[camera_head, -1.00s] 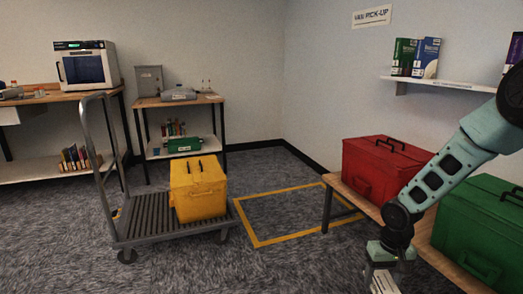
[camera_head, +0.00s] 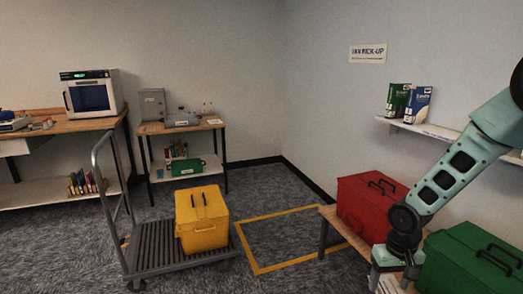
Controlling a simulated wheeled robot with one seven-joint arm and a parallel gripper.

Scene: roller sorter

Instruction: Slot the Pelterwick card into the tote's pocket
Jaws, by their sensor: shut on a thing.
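My gripper (camera_head: 388,284) hangs at the bottom edge, in front of the red tote and left of the green one. It is shut on a pale thing at the frame's edge; I cannot tell whether this is the Pelterwick card. A yellow tote (camera_head: 203,224) with dark handles stands on a flat cart. A red tote (camera_head: 362,205) and a green tote (camera_head: 462,268) sit on a low wooden bench (camera_head: 328,213) at the right. The green tote is cut off by the frame. I cannot make out a card pocket on any tote.
The grey cart (camera_head: 150,262) has an upright push handle. A yellow floor outline (camera_head: 258,268) encloses empty carpet between cart and bench. Two worktables (camera_head: 95,124) (camera_head: 160,128) stand at the back left.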

